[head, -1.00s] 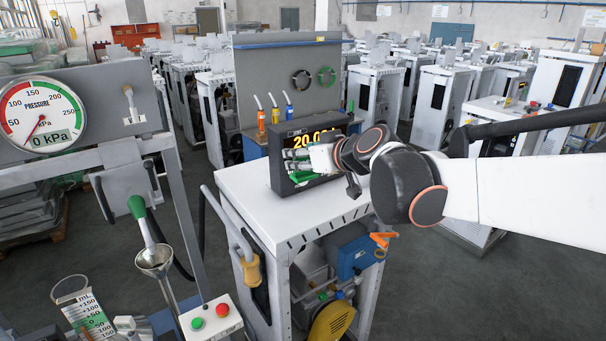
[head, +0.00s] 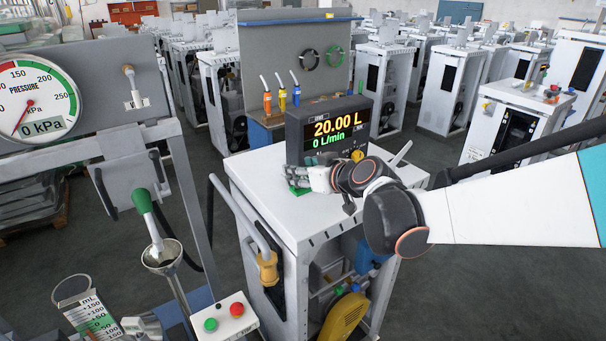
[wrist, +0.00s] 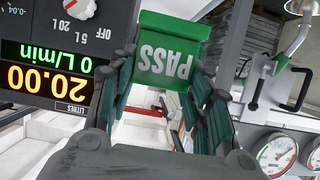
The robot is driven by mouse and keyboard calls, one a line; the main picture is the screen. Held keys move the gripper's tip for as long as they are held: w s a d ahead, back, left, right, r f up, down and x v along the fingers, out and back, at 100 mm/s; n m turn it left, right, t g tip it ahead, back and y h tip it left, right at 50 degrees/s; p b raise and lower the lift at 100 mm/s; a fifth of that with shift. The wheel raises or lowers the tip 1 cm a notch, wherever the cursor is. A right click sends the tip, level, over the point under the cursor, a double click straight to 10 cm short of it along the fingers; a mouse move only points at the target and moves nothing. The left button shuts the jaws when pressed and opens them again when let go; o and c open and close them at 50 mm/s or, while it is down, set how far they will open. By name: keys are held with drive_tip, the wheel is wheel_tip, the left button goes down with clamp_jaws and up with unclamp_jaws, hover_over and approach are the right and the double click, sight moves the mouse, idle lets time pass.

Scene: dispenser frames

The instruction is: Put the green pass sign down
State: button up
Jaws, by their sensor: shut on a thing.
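The green pass sign (wrist: 168,60) is between the fingers of my gripper (wrist: 160,92) in the wrist view, with its white PASS lettering upside down. My gripper is shut on it. In the head view my gripper (head: 294,177) is low over the white cabinet top (head: 262,192), in front of the dark display unit (head: 293,135). Only a small green part of the sign (head: 303,192) shows there, under the fingers. I cannot tell whether the sign touches the cabinet top.
The display reads 20.00 L and 0 L/min. A yellow-handled hose nozzle (head: 267,270) hangs at the cabinet's left side. A pressure gauge (head: 36,100) and a funnel (head: 161,256) stand at the left. The cabinet top left of my gripper is clear.

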drive_tip(key=shift+f+b, duration=0.65)
drive_tip(key=shift+f, duration=3.35)
drive_tip(key=shift+f, duration=0.15)
drive_tip(key=o, duration=1.1)
drive_tip(key=shift+c, duration=0.2)
